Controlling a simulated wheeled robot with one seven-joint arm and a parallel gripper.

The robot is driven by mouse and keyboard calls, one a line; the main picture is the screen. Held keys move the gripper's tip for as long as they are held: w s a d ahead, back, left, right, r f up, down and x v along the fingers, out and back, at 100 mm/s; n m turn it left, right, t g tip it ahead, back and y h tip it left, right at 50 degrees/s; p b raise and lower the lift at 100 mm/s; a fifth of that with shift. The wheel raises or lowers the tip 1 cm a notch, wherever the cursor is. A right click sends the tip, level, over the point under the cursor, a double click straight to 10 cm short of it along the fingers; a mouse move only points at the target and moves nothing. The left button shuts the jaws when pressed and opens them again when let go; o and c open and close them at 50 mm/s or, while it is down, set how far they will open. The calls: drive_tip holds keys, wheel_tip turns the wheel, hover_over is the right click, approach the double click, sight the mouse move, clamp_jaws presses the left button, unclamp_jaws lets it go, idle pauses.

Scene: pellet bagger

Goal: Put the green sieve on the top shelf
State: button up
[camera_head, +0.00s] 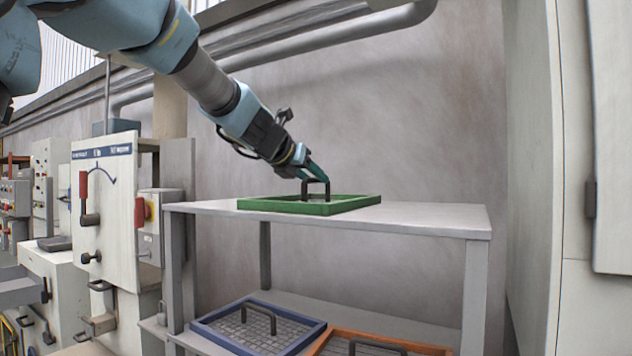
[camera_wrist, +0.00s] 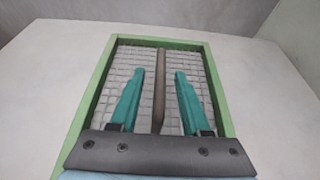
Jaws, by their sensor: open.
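The green sieve (camera_head: 345,205) lies flat on the top shelf (camera_head: 440,218) of a grey rack. Its dark handle (camera_head: 327,188) stands up from the mesh. My gripper (camera_head: 314,180) is at the handle, with its arm reaching down from the upper left. In the wrist view, my gripper (camera_wrist: 158,82) has its two teal fingers spread apart, one on each side of the handle (camera_wrist: 159,95), with gaps between. The green frame (camera_wrist: 215,75) and grey mesh also show there. The near part of the sieve is hidden behind my gripper body.
A blue-framed sieve (camera_head: 210,336) and an orange-framed sieve (camera_head: 430,349) lie on the lower shelf. A machine cabinet (camera_head: 105,200) with a red-handled lever stands to the left. The top shelf is bare to the right of the green sieve.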

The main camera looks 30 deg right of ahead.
drive_tip(key=v, duration=0.9)
drive_tip(key=shift+s+a+r, duration=0.1)
drive_tip(key=shift+s+a, duration=0.1)
drive_tip(key=shift+a, duration=0.1)
